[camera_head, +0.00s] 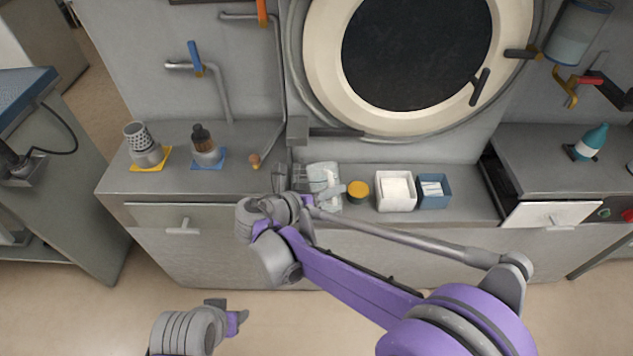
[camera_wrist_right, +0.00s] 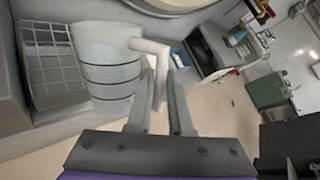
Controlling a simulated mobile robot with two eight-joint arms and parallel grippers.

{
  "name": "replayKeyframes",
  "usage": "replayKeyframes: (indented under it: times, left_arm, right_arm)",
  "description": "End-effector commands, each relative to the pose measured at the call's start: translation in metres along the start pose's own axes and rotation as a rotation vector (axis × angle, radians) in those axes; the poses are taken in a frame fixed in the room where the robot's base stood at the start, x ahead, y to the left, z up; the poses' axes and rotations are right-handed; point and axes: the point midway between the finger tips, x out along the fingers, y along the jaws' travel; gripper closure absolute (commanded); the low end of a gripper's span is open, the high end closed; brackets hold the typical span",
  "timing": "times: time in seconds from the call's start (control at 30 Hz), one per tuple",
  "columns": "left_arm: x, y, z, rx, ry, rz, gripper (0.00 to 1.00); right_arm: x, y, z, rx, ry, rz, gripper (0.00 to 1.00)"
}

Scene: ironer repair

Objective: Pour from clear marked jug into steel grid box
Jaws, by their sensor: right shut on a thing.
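The clear marked jug (camera_head: 322,177) is at the counter's middle, just right of the steel grid box (camera_head: 281,177). In the right wrist view the jug (camera_wrist_right: 108,75) shows dark bands and looks close to upright. The grid box (camera_wrist_right: 48,62) is close beside it, partly cut off. My right gripper (camera_wrist_right: 160,95) is shut on the jug's white handle (camera_wrist_right: 156,62). In the head view the right wrist hides part of the box and the gripper. I cannot tell whether the jug touches the counter or what it holds. My left gripper (camera_head: 236,314) is low, in front of the counter.
An amber-lidded jar (camera_head: 358,191), a white bin (camera_head: 395,192) and a blue bin (camera_head: 434,190) stand right of the jug. A perforated cup (camera_head: 139,140) and a dark-topped bottle (camera_head: 204,147) stand left. A large round drum door (camera_head: 418,45) is behind. An open drawer (camera_head: 550,214) is at right.

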Motion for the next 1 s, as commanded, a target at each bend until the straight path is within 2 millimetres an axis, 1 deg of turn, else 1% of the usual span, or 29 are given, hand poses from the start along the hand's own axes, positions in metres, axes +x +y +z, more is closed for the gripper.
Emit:
replayKeyframes:
  times: [0.2,1.0]
  left_arm:
    - [-0.0001,0.0,0.0,0.0,0.0,0.0,0.45]
    - [-0.0001,0.0,0.0,0.0,0.0,0.0,0.45]
  right_arm:
    - [0.0043,0.0056,-0.0002,-0.072,0.049,-0.001,1.0]
    - [0.0072,0.0102,-0.0005,-0.148,0.099,-0.002,1.0]
